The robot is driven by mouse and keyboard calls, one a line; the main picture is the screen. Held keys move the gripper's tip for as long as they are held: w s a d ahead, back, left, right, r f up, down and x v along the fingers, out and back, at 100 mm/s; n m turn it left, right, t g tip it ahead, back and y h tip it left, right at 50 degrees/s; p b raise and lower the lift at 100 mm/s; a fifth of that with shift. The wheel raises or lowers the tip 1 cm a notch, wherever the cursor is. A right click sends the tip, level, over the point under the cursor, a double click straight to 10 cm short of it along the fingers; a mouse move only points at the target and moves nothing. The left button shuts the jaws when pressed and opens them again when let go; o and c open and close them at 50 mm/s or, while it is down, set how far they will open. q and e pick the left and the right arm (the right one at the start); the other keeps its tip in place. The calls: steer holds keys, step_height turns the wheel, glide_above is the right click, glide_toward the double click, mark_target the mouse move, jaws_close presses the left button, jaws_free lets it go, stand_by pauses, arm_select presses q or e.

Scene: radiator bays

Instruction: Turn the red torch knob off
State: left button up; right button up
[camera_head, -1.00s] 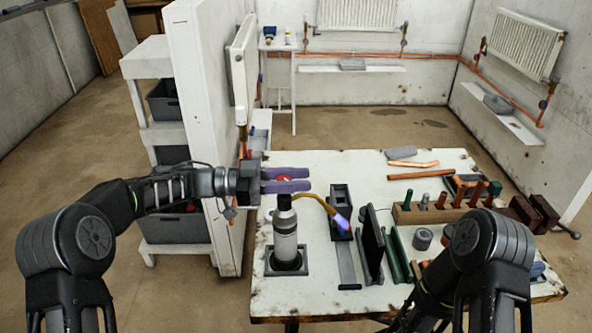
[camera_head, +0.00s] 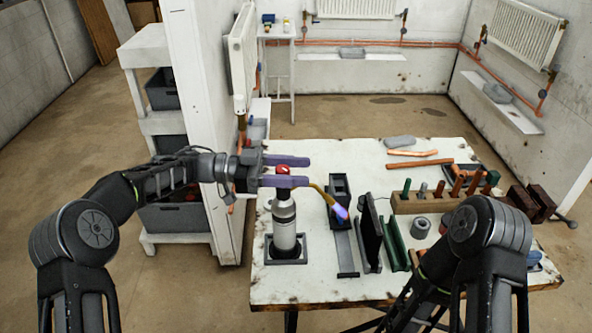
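The torch is a grey cylinder (camera_head: 284,228) standing upright in a dark square holder (camera_head: 270,256) on the workbench. Its red knob (camera_head: 283,169) is on top. A brass tube (camera_head: 318,190) curves right from the torch to a nozzle with a blue-violet flame (camera_head: 341,212). My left gripper (camera_head: 292,171) reaches in from the left at knob height. Its two purple fingers are apart, and the red knob shows between them. I cannot tell whether either finger touches the knob. My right arm (camera_head: 475,235) is at the lower right; its gripper is out of view.
Right of the torch on the workbench (camera_head: 330,290) are a dark upright plate (camera_head: 371,235), green rails (camera_head: 394,245), a wooden tool rack (camera_head: 430,204) and a vise (camera_head: 527,202). Copper pipes (camera_head: 420,163) lie at the back. A white partition (camera_head: 205,120) stands close behind my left arm.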

arm_select(q)
steer(key=shift+a, duration=0.15)
steer(key=a, duration=0.7)
steer(key=shift+w+a+b, duration=0.3)
steer(key=shift+w+b, duration=0.1)
